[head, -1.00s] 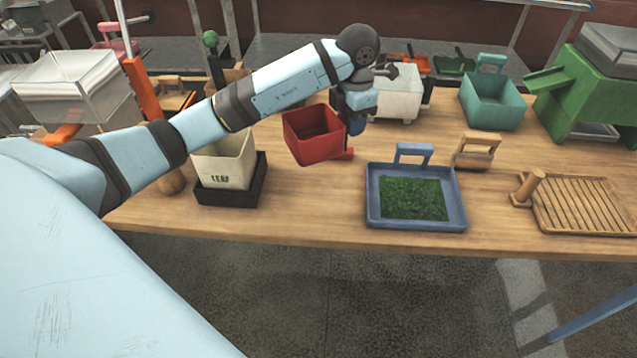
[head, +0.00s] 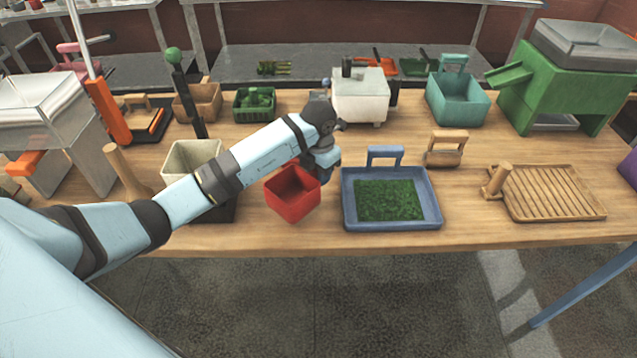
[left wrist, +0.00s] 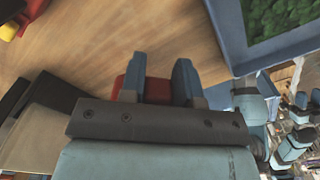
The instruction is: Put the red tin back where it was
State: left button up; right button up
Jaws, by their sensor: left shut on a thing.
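The red tin (head: 293,194) is an open square box near the front of the table, left of the blue tray (head: 391,224), which holds green leaf. My left gripper (head: 322,160) is at its back right side. In the left wrist view my left gripper (left wrist: 158,78) is shut on a red part (left wrist: 158,91) of the tin, between its two blue fingers. Most of the tin is hidden in that view. I cannot tell whether the tin's base touches the table. My right gripper is not in view.
A cream bin (head: 190,157) in a black base stands left of the tin, partly behind my arm. A wooden scoop (head: 446,149), slatted wooden rack (head: 553,193), white container (head: 360,96) and teal box (head: 458,102) stand on the table (head: 300,238). Bare wood lies before the tin.

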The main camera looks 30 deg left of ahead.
pick_arm(q)
jog(key=shift+f, duration=2.2)
jog(key=shift+f, duration=0.1)
jog(key=o, duration=1)
jog(key=shift+c, duration=0.2)
jog(key=shift+r+p, duration=0.2)
jog(key=shift+p, duration=0.1)
jog(key=shift+r, duration=0.35)
notch_tip(320, 180, up, 11)
jog(key=b, duration=0.2)
